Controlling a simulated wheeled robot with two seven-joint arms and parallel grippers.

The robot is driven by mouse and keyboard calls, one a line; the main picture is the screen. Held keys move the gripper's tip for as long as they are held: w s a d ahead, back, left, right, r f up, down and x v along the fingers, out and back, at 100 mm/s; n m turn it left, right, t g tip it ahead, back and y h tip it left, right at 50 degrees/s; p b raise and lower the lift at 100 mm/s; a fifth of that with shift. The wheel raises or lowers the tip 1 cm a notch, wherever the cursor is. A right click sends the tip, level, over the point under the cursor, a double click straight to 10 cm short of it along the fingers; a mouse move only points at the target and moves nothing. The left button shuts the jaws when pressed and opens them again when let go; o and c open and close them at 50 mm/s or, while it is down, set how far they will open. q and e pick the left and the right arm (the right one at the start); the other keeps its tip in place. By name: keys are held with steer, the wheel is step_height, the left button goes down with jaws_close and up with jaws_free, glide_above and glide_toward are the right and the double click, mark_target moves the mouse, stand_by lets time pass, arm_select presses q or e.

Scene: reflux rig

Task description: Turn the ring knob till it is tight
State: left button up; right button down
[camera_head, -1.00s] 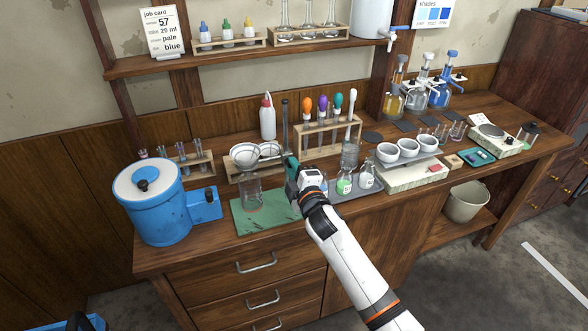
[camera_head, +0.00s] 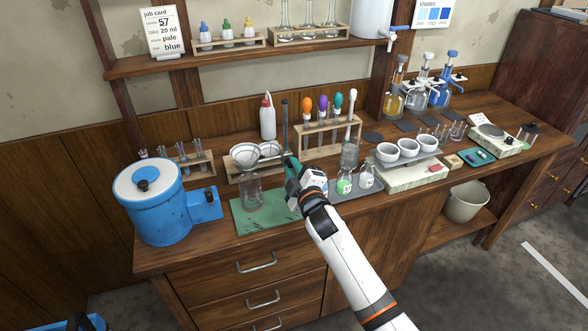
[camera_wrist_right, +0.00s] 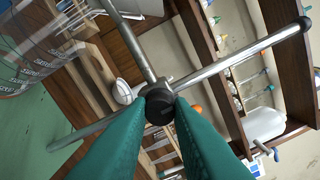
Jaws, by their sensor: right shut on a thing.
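The ring knob (camera_wrist_right: 160,108) is a small dark round knob, seen in the right wrist view where metal rods meet. My right gripper (camera_wrist_right: 158,100) is shut on it, one green fingertip on each side. In the head view my right gripper (camera_head: 291,163) hides the knob beside the upright rod (camera_head: 285,125) of the stand. In the wrist view the rod (camera_wrist_right: 240,56) runs up right to a dark cap. Whether the knob is tight cannot be seen. My left gripper is not in view.
A glass beaker (camera_head: 252,194) stands on a green mat (camera_head: 240,222) just left of my right gripper. Flasks (camera_head: 344,183) stand close to its right. A wooden rack (camera_head: 328,142) with coloured-bulb droppers is behind. A blue pot (camera_head: 160,219) stands at the left.

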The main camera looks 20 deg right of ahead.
steer(key=c, duration=1.3)
jaws_free()
steer(key=s+b, duration=0.2)
steer(key=s, duration=1)
steer(key=shift+d, duration=0.25)
